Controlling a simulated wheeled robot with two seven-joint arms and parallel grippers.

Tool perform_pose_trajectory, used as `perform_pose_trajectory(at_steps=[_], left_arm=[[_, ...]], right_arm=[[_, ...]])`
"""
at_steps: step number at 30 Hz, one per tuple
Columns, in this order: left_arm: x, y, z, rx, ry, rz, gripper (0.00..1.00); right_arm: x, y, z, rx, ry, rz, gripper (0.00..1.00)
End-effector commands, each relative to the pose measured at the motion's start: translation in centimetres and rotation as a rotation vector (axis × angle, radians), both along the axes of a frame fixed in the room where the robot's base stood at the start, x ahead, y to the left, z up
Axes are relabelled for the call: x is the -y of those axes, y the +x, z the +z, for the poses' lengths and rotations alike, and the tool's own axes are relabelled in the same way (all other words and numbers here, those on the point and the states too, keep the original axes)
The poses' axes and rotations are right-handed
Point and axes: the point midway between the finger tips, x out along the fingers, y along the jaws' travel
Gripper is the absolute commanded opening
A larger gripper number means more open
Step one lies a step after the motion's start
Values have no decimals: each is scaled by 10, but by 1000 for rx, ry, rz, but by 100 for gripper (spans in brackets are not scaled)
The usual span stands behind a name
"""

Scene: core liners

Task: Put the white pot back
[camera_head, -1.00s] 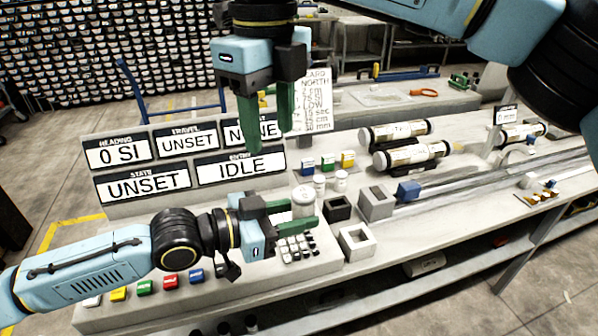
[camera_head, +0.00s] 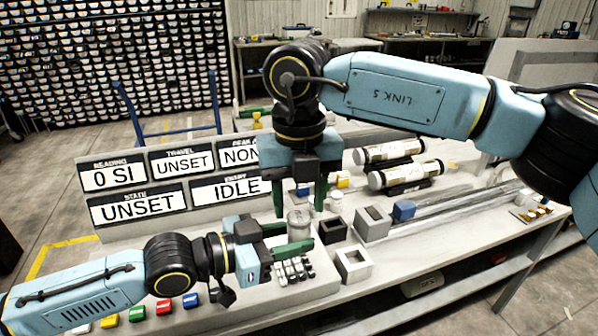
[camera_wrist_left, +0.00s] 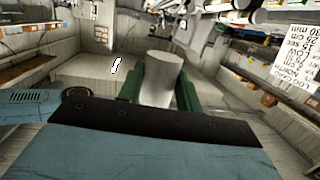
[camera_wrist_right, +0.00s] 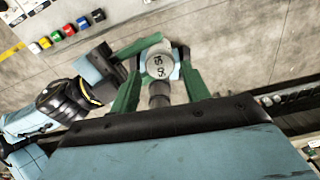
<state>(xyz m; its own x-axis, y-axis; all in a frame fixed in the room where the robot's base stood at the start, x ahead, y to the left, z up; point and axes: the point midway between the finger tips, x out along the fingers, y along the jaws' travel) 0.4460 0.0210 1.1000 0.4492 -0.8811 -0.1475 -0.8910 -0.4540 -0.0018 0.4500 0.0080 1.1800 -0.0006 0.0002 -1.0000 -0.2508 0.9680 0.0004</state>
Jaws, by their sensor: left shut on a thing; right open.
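The white pot (camera_head: 300,222) is upright between the green fingers of my left gripper (camera_head: 297,238), which is shut on it. It fills the gap between the fingers in the left wrist view (camera_wrist_left: 162,78). In the right wrist view, its round top with dark markings (camera_wrist_right: 158,62) lies between the right fingers. My right gripper (camera_head: 300,202) is open and points down just above the pot, one finger on each side. Contact between the right fingers and the pot cannot be told. The pot's underside is hidden.
A dark hollow block (camera_head: 332,230), a grey block (camera_head: 372,224) and a pale hollow block (camera_head: 354,265) stand just right of the pot. A smaller white pot (camera_head: 335,201) stands behind. A keypad (camera_head: 294,270) is below the left gripper. Display panels (camera_head: 185,176) stand behind.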

Motion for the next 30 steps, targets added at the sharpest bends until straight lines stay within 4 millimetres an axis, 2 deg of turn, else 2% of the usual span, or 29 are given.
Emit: perform_pose_trajectory(at_steps=[3, 9, 15, 22, 30], left_arm=[[0, 0, 0, 0, -1, 0, 10], [0, 0, 1, 0, -1, 0, 10], [0, 0, 1, 0, -1, 0, 10], [0, 0, 1, 1, 0, 0, 10], [0, 0, 1, 1, 0, 0, 10]], right_arm=[[0, -1, -23, -3, -1, 0, 47], [0, 0, -48, -2, -1, 0, 47], [0, 0, -56, 1, -1, 1, 47], [0, 0, -56, 1, -1, 1, 47], [0, 0, -56, 1, 0, 1, 11]])
